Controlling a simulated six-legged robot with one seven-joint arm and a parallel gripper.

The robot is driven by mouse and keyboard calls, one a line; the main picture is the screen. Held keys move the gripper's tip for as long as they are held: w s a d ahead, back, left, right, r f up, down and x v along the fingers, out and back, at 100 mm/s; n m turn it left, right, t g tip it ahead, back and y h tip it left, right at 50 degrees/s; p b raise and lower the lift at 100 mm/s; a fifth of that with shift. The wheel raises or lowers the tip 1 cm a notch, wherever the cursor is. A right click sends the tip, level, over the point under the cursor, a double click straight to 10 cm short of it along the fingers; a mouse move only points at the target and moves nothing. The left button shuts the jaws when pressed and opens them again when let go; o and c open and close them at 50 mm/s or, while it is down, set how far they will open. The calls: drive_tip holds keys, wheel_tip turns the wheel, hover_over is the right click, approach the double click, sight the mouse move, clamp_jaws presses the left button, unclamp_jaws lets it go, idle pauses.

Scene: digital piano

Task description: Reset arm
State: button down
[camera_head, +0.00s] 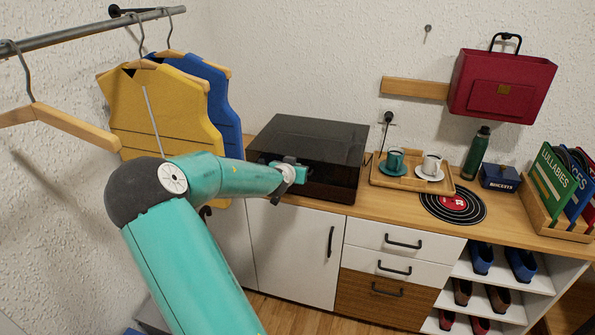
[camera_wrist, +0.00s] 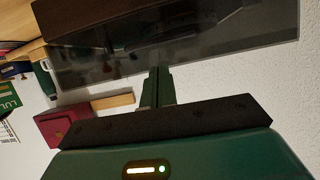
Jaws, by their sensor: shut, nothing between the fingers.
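My teal arm reaches in from the bottom of the head view, bent at a dark elbow. My gripper (camera_head: 289,174) is at the front left of a dark box with a smoky, see-through lid (camera_head: 312,137). The wrist view shows my gripper (camera_wrist: 157,88) shut and empty, its fingers close together. In that view the dark box's lid (camera_wrist: 220,45) fills the upper part, just beyond the fingertips. I cannot tell whether the fingers touch the box.
A wooden cabinet top (camera_head: 372,203) carries a tray (camera_head: 411,181) with two cups, a black record (camera_head: 453,206), a green bottle (camera_head: 476,153) and a rack of sleeves (camera_head: 540,213). A red bag (camera_head: 502,84) hangs on the wall.

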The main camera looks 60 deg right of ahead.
drive_tip(key=a+f, duration=0.3)
drive_tip(key=a, duration=0.4)
drive_tip(key=shift+s+a+f, duration=0.3)
drive_tip(key=shift+s+a, duration=0.1)
